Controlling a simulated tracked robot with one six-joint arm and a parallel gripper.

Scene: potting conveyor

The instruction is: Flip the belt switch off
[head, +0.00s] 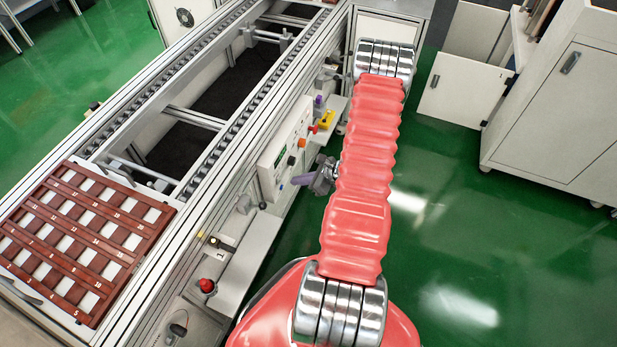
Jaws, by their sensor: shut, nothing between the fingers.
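A pale control panel (284,155) with small knobs and buttons is fixed to the near side of the conveyor frame. An orange knob (302,143) and a dark knob (291,160) show on it. I cannot tell which control is the belt switch or how it is set. My gripper (300,181) is shut and empty, just right of the panel's lower part, its fingers pointing left toward it. I cannot tell whether the fingertips touch the panel. My red arm hides what lies behind it.
The conveyor frame (222,128) runs diagonally, with a brown numbered tray (108,196) at its near end. A red mushroom button (206,285) and a yellow block (327,119) sit along its side. White cabinets (560,120) stand at right. Green floor right of my arm is clear.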

